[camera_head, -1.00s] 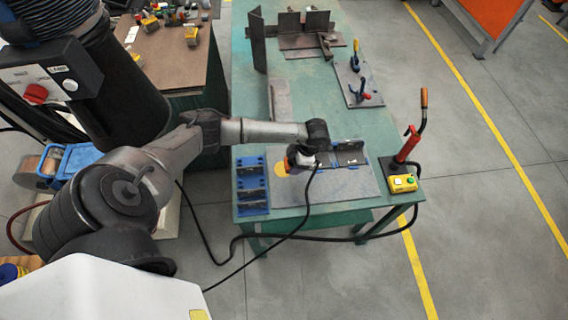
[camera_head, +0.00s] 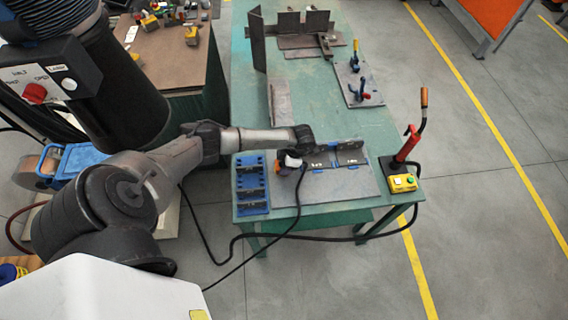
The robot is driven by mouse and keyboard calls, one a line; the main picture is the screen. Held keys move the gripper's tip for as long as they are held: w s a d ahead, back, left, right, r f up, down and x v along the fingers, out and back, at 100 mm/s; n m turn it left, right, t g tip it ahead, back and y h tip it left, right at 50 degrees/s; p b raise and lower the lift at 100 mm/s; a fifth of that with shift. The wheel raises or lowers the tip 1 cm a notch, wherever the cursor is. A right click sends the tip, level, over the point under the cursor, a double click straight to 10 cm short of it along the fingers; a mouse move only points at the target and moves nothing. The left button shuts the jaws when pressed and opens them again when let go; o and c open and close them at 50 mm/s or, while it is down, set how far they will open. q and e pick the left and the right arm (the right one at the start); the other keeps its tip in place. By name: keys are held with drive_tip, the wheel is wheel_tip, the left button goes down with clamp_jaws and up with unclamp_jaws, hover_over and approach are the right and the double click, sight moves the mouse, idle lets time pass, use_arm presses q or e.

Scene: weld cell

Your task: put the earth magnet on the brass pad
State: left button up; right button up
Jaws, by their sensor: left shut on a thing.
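My left gripper (camera_head: 292,158) reaches in from the left over the front end of the green table. It is shut on the earth magnet (camera_head: 284,168), a small dark and orange piece with a black cable running from it to the table's front and the floor. The magnet is low over the grey plate, at the spot where the round yellow brass pad showed earlier. The pad is now hidden beneath the magnet and gripper. I cannot tell whether the magnet touches it. My right gripper is not in view.
A blue rack (camera_head: 252,184) stands just left of the grey plate (camera_head: 338,186). Dark marked blocks (camera_head: 350,154) stand behind it. The table's middle (camera_head: 322,112) is clear.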

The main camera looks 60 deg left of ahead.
use_arm(q)
drive_tip(key=shift+f, duration=0.15)
drive_tip(key=o, duration=1.4)
